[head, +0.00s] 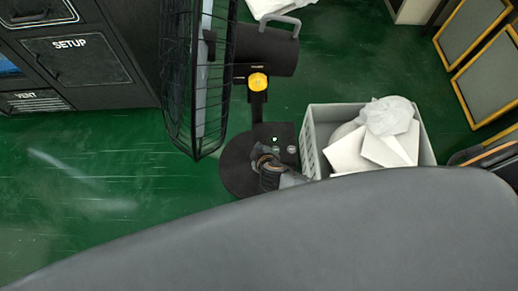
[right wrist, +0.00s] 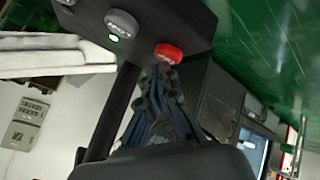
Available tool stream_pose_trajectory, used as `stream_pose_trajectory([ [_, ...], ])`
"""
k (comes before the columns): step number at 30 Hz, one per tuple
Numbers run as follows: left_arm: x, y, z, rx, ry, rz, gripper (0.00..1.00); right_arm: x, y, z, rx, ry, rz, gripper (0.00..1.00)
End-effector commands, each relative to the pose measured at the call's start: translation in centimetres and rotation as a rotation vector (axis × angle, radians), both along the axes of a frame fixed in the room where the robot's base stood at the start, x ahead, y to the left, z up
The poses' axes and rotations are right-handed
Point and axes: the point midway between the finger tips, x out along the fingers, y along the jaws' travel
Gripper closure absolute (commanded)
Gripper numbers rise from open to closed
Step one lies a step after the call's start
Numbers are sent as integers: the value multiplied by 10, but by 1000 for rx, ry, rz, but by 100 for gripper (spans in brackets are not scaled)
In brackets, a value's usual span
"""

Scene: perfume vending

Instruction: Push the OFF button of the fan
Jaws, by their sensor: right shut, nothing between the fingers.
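The black fan stands upright, with its wire cage (head: 200,90) seen edge-on in the head view and its round base (head: 237,175) on the floor. On the base's control box are a red button (right wrist: 168,53), a grey button (right wrist: 122,22) and a lit green light (right wrist: 114,38), clear in the right wrist view. Their lettering is too small to read surely. My right gripper (head: 262,156) is shut and empty over the base. In the right wrist view its fingertips (right wrist: 160,73) are right at the red button; whether they touch it I cannot tell. My left gripper is not seen.
A light grey crate (head: 309,145) with white boxes and a crumpled bag stands close right of the base. A dark cabinet (head: 85,60) is at the left. Yellow-framed panels (head: 472,40) are at the right. Green floor is clear at the lower left.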

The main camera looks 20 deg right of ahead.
Motion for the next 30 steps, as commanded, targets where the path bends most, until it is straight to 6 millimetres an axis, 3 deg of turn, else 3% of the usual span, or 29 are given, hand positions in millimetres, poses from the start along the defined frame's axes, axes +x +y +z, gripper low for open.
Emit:
stream_pose_trajectory([
  [30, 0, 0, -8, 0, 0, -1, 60, 0, -1, -10, -1, 1, -1, 100],
])
